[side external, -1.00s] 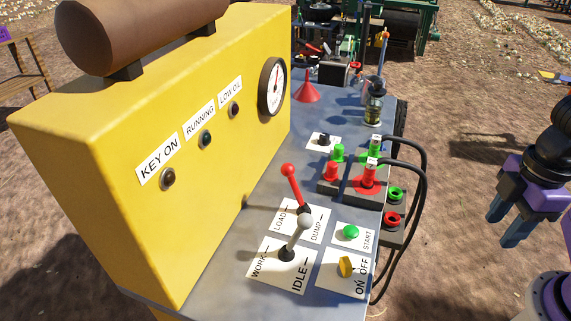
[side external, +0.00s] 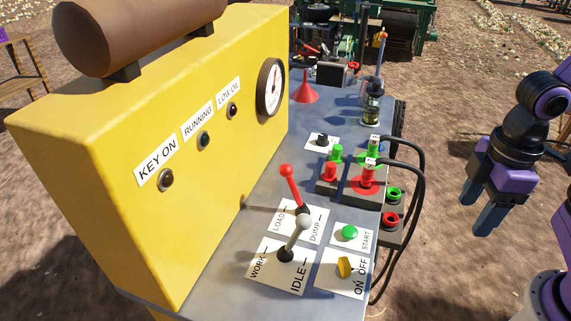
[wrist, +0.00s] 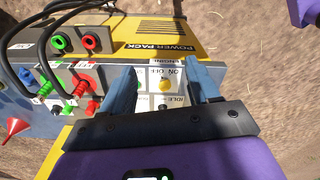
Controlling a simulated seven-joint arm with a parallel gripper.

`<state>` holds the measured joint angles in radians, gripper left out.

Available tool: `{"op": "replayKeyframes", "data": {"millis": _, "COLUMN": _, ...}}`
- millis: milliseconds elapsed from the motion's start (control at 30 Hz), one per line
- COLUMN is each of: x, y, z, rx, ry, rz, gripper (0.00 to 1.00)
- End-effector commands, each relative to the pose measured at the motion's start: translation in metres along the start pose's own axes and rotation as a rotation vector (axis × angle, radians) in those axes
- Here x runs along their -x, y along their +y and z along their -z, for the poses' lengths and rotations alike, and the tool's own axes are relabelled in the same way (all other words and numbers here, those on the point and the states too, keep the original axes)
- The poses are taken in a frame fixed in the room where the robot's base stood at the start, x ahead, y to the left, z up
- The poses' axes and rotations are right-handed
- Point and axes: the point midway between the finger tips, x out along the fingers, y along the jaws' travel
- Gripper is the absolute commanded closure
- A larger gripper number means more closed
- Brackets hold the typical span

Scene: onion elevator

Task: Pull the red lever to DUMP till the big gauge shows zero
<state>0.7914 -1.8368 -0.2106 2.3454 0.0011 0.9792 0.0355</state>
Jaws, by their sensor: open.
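The red lever (side external: 289,184) stands on the grey deck of the yellow power pack, on a plate marked LOAD and DUMP. It leans toward the yellow panel, on the LOAD side. The big gauge (side external: 270,88) is a round white dial on the yellow panel; its needle points roughly upward and its figures are too small to read. My gripper (side external: 482,214) is at the right, well apart from the lever, fingers pointing down. In the wrist view my gripper (wrist: 158,80) is open and empty, with the ON/OFF plate showing between its fingers. The red lever is not visible there.
A grey lever (side external: 302,232) stands just in front of the red one, on the WORK/IDLE plate. Beside them are a green START button (side external: 349,232) and a yellow switch (side external: 345,267). Black hoses (side external: 421,190) arch over the deck's right edge, near red and green couplings. Dirt ground lies between deck and arm.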

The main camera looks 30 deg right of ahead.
Motion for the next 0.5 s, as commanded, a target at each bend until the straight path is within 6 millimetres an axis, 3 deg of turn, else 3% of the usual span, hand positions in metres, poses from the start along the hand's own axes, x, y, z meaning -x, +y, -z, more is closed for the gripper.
{"op": "replayKeyframes", "data": {"millis": 100, "x": 0.016, "y": 0.015, "z": 0.052, "rx": -0.088, "ry": -0.003, "rz": -0.002, "gripper": 0.40}}
{"op": "replayKeyframes", "data": {"millis": 500, "x": 0.053, "y": 0.077, "z": 0.199, "rx": -0.385, "ry": -0.016, "rz": -0.009, "gripper": 0.40}}
